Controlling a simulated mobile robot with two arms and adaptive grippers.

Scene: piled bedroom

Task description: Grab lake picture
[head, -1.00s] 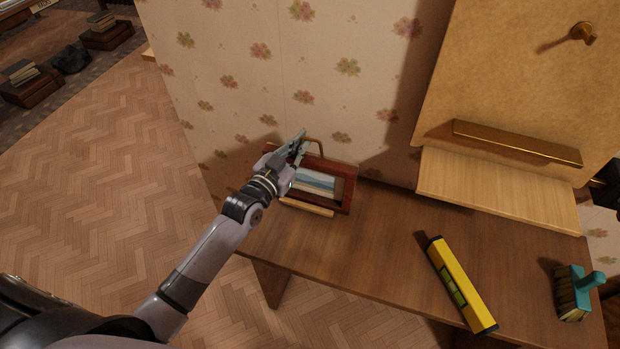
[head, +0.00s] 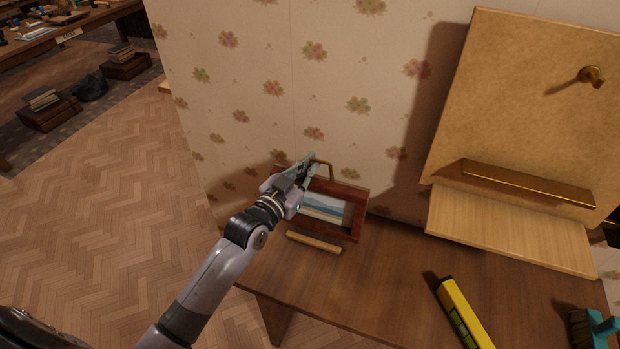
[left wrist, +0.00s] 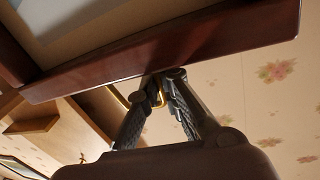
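The lake picture is a small blue-and-white landscape in a dark reddish wooden frame (head: 357,218) with a brass loop handle on its top edge. It is tilted, just above the back of the brown table. My left gripper (head: 305,166) is at the frame's top edge by the handle. The exact contact is partly hidden. My right gripper is out of view.
A light wooden strip (head: 313,242) lies on the brown table (head: 370,280) below the picture. A yellow level (head: 462,312) and a teal-handled brush (head: 590,328) lie to the right. A tan board with a brass knob (head: 540,110) stands at the back right. The flowered wall is close behind.

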